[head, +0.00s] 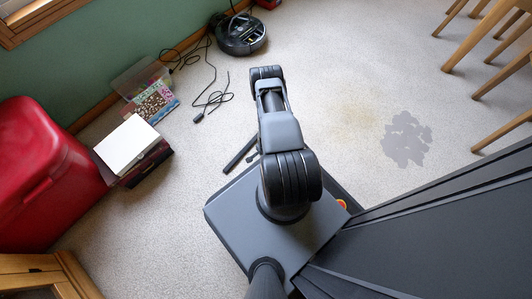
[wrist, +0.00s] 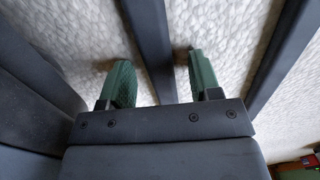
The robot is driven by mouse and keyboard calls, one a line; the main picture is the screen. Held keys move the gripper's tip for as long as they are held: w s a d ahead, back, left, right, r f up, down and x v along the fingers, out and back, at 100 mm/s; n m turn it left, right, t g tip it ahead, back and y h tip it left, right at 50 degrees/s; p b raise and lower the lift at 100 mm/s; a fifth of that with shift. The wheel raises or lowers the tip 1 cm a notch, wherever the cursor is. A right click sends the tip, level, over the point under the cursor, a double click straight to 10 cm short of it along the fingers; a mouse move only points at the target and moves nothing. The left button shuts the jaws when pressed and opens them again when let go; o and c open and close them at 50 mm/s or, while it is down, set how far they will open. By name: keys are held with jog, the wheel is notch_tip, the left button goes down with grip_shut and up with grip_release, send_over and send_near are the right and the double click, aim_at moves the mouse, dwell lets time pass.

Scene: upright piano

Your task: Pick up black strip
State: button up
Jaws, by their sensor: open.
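A long, thin black strip (head: 240,153) lies on the pale carpet, just left of my arm in the head view. In the wrist view a dark strip (wrist: 151,35) runs down from the top edge between the two green fingers of my gripper (wrist: 158,68). The fingers are apart, one on each side of it, with carpet showing in the gaps. Whether they touch it or how high they are above it I cannot tell. In the head view the gripper's fingers are hidden.
A robot vacuum (head: 240,34) and loose black cables (head: 212,100) lie farther off. A red bin (head: 45,175), a white box (head: 127,144) and a clear tub (head: 140,76) stand at the left. Wooden chair legs (head: 470,50) are at the right. A large dark panelled surface (head: 440,225) fills the lower right.

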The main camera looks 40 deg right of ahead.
grip_shut()
dwell(0.4)
jog(key=shift+r, duration=0.15)
